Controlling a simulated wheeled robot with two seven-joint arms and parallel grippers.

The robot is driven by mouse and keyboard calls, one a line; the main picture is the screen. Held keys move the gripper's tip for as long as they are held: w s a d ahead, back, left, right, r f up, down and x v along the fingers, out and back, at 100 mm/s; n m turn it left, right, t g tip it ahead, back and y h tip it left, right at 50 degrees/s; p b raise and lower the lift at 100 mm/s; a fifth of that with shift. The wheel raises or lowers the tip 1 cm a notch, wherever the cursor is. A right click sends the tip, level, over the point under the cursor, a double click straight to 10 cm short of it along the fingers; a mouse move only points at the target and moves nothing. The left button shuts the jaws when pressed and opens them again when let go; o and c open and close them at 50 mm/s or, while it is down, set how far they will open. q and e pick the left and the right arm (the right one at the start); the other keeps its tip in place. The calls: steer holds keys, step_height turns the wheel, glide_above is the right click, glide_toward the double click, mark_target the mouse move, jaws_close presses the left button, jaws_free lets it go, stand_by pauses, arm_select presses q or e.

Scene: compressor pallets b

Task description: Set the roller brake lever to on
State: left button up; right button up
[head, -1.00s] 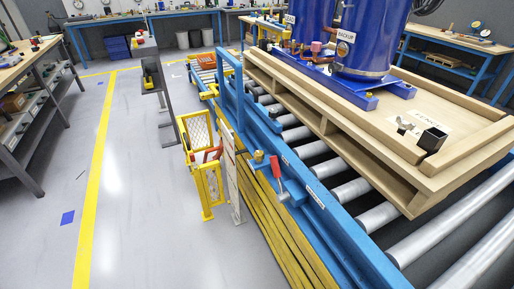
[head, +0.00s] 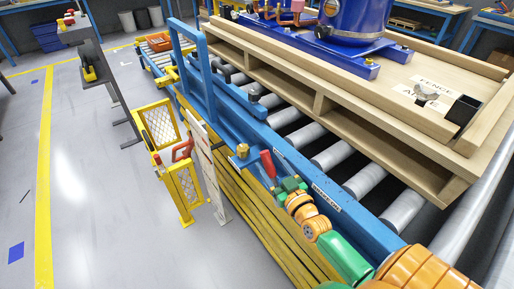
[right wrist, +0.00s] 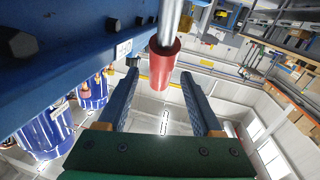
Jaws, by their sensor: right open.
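The roller brake lever (head: 268,163) has a red grip and stands on the side of the blue conveyor rail. In the right wrist view its red grip (right wrist: 163,65) hangs on a metal shaft, by the tips of my right gripper's fingers and roughly in line with the gap. My right gripper (head: 287,186) is just below and right of the lever in the head view. Its two fingers are apart with nothing clamped between them, as the right wrist view (right wrist: 160,78) shows. Whether a finger touches the grip I cannot tell. My left gripper is not in view.
The blue rail (head: 360,222) runs along the rollers, with a wooden pallet (head: 390,150) carrying a blue compressor (head: 352,18) above. A yellow mesh gate (head: 187,190) and a pale post (head: 205,165) stand left of the lever.

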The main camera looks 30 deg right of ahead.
steer(key=w, duration=0.5)
steer(key=shift+w+d+b, duration=0.25)
steer(key=shift+w+b, duration=0.1)
steer(key=shift+b, duration=0.05)
jaws_close()
stand_by(1.0)
